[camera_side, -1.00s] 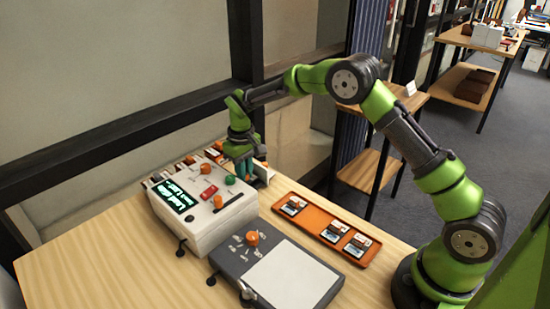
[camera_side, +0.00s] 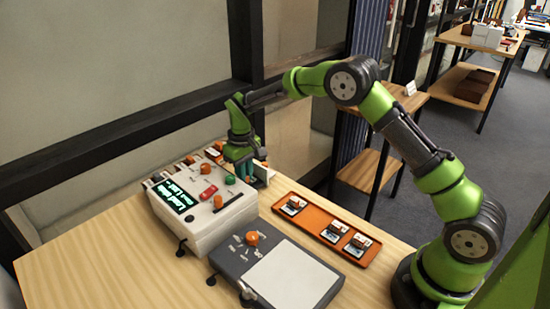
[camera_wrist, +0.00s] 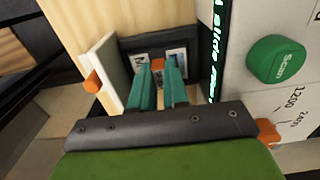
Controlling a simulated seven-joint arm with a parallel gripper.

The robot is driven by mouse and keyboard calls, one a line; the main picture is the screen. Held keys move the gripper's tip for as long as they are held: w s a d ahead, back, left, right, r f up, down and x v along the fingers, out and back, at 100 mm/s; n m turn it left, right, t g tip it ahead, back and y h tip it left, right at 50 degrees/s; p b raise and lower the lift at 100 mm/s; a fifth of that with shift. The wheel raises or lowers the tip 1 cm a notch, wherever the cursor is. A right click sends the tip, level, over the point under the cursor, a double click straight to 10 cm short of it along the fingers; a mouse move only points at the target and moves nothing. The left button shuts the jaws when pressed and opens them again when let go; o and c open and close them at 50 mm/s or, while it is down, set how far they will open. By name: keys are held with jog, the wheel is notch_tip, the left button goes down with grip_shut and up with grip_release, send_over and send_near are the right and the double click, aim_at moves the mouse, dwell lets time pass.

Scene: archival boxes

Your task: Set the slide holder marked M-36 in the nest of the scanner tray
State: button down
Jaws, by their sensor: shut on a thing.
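My gripper (camera_side: 246,171) is behind the white scanner, at its far right side in the side view. In the wrist view my gripper (camera_wrist: 158,88) is shut on the orange grip of a slide holder (camera_wrist: 143,62). The holder shows a letter M on its left label and a bluish picture on its right; the rest of the mark is hidden by a finger. The holder is in or just over the dark recess of the scanner tray (camera_wrist: 130,44); I cannot tell whether it rests on the bottom. The scanner (camera_side: 212,212) hides the holder in the side view.
A pale upright plate (camera_wrist: 106,64) with an orange knob stands close left of the fingers. The green Scan button (camera_wrist: 275,59) is at right. An orange tray (camera_side: 310,232) holds three slide holders. A grey light pad (camera_side: 292,278) lies in front.

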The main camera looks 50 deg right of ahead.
jog(key=c, duration=1)
grip_release()
jog(key=shift+c, duration=0.2)
jog(key=shift+r, duration=0.1)
jog(key=shift+r, duration=3.45)
